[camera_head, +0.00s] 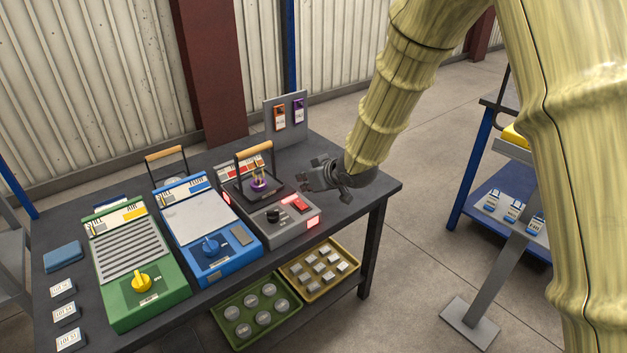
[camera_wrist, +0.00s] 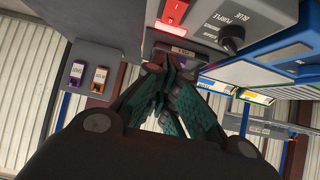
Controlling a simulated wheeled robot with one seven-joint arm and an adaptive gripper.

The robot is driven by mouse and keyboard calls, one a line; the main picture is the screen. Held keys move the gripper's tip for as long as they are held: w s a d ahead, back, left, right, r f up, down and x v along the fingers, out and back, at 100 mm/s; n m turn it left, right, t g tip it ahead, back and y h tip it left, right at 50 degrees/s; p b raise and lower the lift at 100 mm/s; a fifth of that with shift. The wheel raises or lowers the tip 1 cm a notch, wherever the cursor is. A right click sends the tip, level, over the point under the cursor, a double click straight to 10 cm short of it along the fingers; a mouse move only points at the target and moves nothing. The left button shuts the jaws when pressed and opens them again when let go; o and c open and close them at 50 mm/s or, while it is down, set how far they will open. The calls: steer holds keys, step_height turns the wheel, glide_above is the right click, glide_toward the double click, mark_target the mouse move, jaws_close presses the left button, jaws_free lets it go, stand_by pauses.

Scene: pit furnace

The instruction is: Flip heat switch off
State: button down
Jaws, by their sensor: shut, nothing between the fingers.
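The grey pit furnace unit (camera_head: 290,234) stands at the right end of the dark table. Its top bears a red rocker switch (camera_head: 300,204) and a black knob (camera_head: 272,215). The red switch also shows at the top of the wrist view (camera_wrist: 175,13), beside the black knob (camera_wrist: 231,38). Which side of the rocker is pressed is too small to tell. My gripper (camera_head: 318,178) is shut and empty, just behind and to the right of the switch. In the wrist view its fingertips (camera_wrist: 163,66) appear below the switch, near a small label; contact cannot be told.
A blue unit (camera_head: 207,225) and a green unit (camera_head: 135,262) stand to the left. An upright panel with two tags (camera_head: 270,117) rises behind.

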glide_above(301, 203)
steer(key=f, duration=0.4)
steer(key=shift+s+f, duration=0.1)
steer(key=shift+s, duration=0.1)
steer(key=shift+w+a+f, duration=0.1)
steer(key=shift+f, duration=0.7)
steer(key=shift+r, duration=0.1)
